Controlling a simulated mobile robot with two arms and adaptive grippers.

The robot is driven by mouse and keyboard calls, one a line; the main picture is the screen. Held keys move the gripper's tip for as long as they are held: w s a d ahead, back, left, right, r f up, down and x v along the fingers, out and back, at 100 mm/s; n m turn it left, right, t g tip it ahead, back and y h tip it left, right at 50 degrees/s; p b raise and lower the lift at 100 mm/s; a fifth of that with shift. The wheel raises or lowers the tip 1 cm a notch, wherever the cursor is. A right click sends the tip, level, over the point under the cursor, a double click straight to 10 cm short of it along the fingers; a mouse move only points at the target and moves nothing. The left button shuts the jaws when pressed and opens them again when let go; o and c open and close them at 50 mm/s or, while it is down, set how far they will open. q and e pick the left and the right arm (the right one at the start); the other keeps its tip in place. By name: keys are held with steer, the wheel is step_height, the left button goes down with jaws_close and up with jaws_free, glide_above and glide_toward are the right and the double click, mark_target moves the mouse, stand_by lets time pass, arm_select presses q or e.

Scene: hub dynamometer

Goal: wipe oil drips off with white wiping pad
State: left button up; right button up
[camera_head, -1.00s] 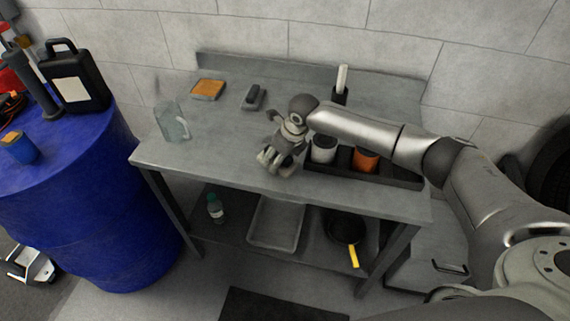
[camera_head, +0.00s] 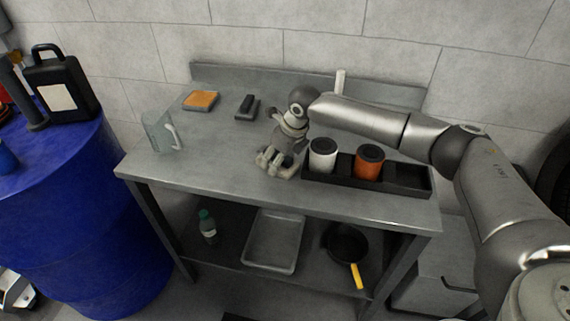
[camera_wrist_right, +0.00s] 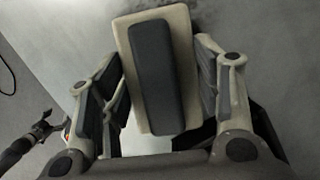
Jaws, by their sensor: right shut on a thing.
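My right gripper (camera_head: 277,164) is over the front middle of the grey metal table (camera_head: 215,155), just left of the black tray. In the right wrist view its fingers (camera_wrist_right: 165,95) are on both sides of a cream-white wiping pad (camera_wrist_right: 127,50) with a dark grey handle block (camera_wrist_right: 163,75), and they are shut on it. I cannot tell whether the pad touches the tabletop. A faint dark smear (camera_wrist_right: 202,62) shows on the grey surface beside the pad's far end; I cannot tell if it is oil. My left gripper is not in view.
The black tray (camera_head: 408,182) holds a white-sided can (camera_head: 323,158) and an orange one (camera_head: 368,167). A clear jug (camera_head: 160,135), an orange-topped sponge (camera_head: 200,99) and a dark brush-like block (camera_head: 247,107) stand clear behind and left. A blue drum (camera_head: 80,220) stands left.

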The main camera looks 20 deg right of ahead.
mark_target(275, 177)
steer(key=shift+s+a+p, duration=0.25)
steer(key=shift+s+p, duration=0.25)
steer(key=shift+p, duration=0.15)
steer(key=shift+s+a+p, duration=0.3)
steer(key=shift+s+p, duration=0.3)
steer(key=shift+s, duration=0.15)
steer(key=shift+s+a+p, duration=0.2)
steer(key=shift+s+p, duration=0.1)
steer(key=shift+s+a+f, duration=0.15)
steer(key=shift+s+a, duration=0.1)
steer(key=shift+a, duration=0.15)
steer(key=shift+s+a+p, duration=0.3)
steer(key=shift+s+p, duration=0.25)
steer(key=shift+p, duration=0.3)
steer(key=shift+s+a+p, duration=0.25)
steer(key=shift+s+p, duration=0.15)
steer(key=shift+s, duration=0.15)
steer(key=shift+s+a+p, duration=0.25)
steer(key=shift+s+p, duration=0.15)
steer(key=shift+s, duration=0.1)
steer(key=shift+s+a, duration=0.15)
steer(key=shift+a, duration=0.25)
